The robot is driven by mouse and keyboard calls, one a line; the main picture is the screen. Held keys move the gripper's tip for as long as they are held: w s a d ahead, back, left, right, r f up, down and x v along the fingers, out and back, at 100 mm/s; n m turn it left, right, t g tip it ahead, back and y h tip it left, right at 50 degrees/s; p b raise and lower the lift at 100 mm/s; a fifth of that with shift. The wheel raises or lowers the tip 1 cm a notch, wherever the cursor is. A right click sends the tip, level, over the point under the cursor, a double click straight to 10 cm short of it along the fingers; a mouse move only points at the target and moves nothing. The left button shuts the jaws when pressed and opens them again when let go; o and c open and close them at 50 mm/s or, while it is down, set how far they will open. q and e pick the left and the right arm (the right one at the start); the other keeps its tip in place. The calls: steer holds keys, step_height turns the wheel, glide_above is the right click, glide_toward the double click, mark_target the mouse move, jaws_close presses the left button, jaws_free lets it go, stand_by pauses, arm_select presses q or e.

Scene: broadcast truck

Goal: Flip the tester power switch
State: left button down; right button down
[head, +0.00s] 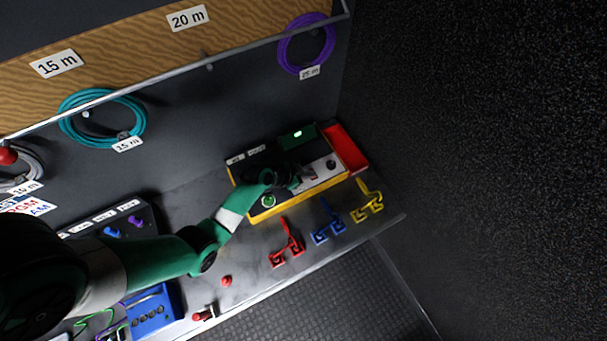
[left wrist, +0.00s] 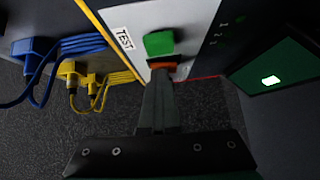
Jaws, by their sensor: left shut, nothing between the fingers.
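The tester (head: 300,190) is a yellow-edged box with a grey and black top, standing at the back right of the bench. A small lit green screen (head: 298,133) shows at its back, and also in the left wrist view (left wrist: 270,80). My left gripper (head: 306,174) is over the tester's top, shut and empty. In the left wrist view, its fingertips (left wrist: 160,80) are at a small orange-red part (left wrist: 163,66) beside a green block (left wrist: 159,43), on a pale panel labelled TEST. I cannot tell whether the tips touch it. My right gripper is out of view.
Red (head: 286,246), blue (head: 326,224) and yellow (head: 367,200) cables lie in front of the tester. A red tray (head: 345,148) is at its right. A blue box (head: 151,312) stands at the front left. Coiled cables hang on the back wall.

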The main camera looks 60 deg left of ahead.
arm_select(q)
steer(key=r+p, duration=0.3)
steer(key=shift+s+a+r, duration=0.1)
steer(key=shift+a+r, duration=0.15)
steer(key=shift+r, duration=0.1)
steer(key=d+p+v, duration=0.1)
steer(key=p+v, duration=0.4)
steer(key=v, duration=0.5)
steer(key=shift+d, duration=0.25)
